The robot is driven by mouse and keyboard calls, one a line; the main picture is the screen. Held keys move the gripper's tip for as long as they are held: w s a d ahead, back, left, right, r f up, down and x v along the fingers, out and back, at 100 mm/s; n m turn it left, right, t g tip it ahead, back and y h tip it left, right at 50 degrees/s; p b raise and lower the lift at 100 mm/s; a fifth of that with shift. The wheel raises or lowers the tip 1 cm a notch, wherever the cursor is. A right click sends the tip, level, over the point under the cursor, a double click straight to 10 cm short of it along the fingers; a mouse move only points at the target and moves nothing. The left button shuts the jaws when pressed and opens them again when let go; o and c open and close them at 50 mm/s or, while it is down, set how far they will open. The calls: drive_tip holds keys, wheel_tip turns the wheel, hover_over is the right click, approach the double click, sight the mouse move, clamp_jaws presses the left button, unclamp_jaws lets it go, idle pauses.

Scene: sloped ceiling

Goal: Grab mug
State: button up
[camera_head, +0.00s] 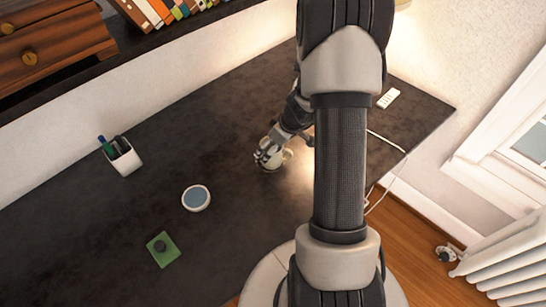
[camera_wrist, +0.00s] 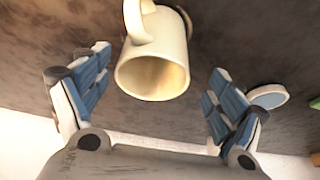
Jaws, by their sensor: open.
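The mug is cream-coloured. In the wrist view the mug (camera_wrist: 155,62) is between and a little beyond my open fingers, with its mouth facing the camera and its handle at the upper left. My gripper (camera_wrist: 152,95) has blue-padded fingers spread wide on either side, with visible gaps to the mug. In the head view the mug (camera_head: 285,157) stands on the dark desk, partly hidden by my gripper (camera_head: 266,155). I cannot tell from the head view whether a finger touches it.
A white power strip (camera_head: 388,98) and cable are at the right. A shelf with books overhangs the back.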

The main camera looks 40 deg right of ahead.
drive_tip(key=x, duration=0.4)
drive_tip(key=b+x, duration=0.1)
drive_tip(key=x, duration=0.1)
drive_tip(key=shift+w+d+f, duration=0.15)
drive_tip(key=shift+d+f, duration=0.05)
drive_tip(key=shift+d, duration=0.15)
drive_tip(key=shift+c, duration=0.4)
drive_tip(key=c, duration=1.3)
drive_tip(key=shift+r, duration=0.1)
